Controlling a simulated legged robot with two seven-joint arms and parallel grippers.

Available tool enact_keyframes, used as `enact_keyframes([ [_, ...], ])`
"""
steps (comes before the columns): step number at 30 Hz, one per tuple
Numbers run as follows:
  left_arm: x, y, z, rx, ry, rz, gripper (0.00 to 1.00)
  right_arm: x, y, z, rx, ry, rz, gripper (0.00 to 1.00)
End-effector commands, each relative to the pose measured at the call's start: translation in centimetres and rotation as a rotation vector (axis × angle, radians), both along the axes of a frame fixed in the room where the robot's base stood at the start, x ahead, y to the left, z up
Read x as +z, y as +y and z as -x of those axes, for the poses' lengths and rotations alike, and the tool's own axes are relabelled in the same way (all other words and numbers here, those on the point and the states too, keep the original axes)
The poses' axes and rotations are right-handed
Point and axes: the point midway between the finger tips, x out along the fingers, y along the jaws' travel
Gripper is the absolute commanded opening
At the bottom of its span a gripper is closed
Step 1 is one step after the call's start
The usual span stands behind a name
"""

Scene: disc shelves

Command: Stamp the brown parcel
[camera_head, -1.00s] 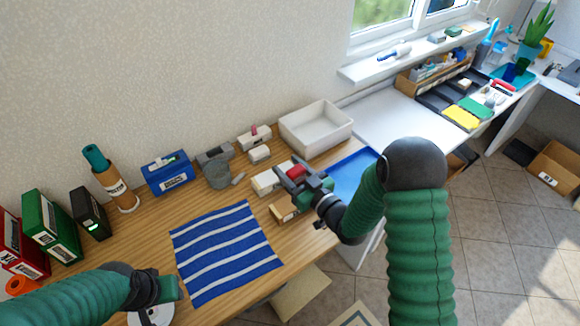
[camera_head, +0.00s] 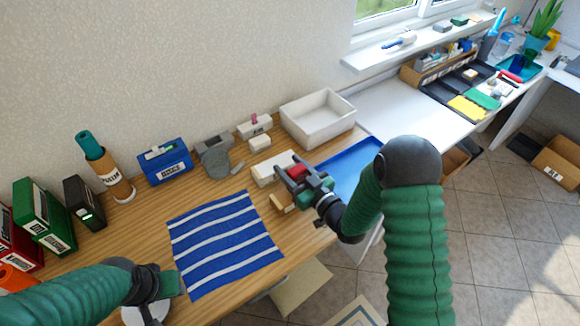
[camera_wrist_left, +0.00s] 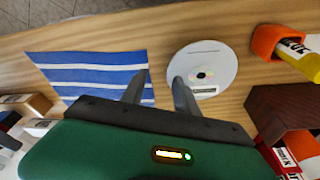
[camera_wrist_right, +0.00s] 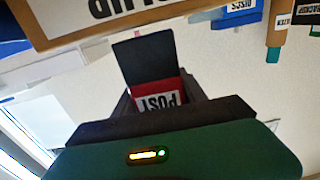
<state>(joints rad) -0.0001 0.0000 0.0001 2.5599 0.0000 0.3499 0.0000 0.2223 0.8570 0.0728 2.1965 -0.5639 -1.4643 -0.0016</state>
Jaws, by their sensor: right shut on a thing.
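My right gripper (camera_head: 303,177) is shut on a stamp with a red part (camera_head: 297,170). Its red-and-white label reading POST (camera_wrist_right: 158,95) shows between the fingers in the right wrist view. The gripper is over the table near its right end. A small tan-brown block, which looks like the brown parcel (camera_head: 280,203), lies just below it in the picture, partly hidden by the gripper. I cannot tell the height between them. My left gripper (camera_wrist_left: 158,92) is open and empty, over the table beside a white disc (camera_wrist_left: 203,68).
A striped blue cloth (camera_head: 222,243) lies mid-table. A white box (camera_head: 268,168), a white bin (camera_head: 318,118) and a blue tray (camera_head: 350,168) are near the right gripper.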

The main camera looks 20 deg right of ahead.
Motion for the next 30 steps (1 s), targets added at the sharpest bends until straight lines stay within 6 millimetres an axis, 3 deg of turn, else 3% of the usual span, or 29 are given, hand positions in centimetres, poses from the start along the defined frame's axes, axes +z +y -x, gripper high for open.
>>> enact_keyframes([
  [30,-0.78,0.00,0.01,0.000,0.000,0.000,0.36,-0.85,0.01,0.00,0.000,0.000,0.000,0.23],
])
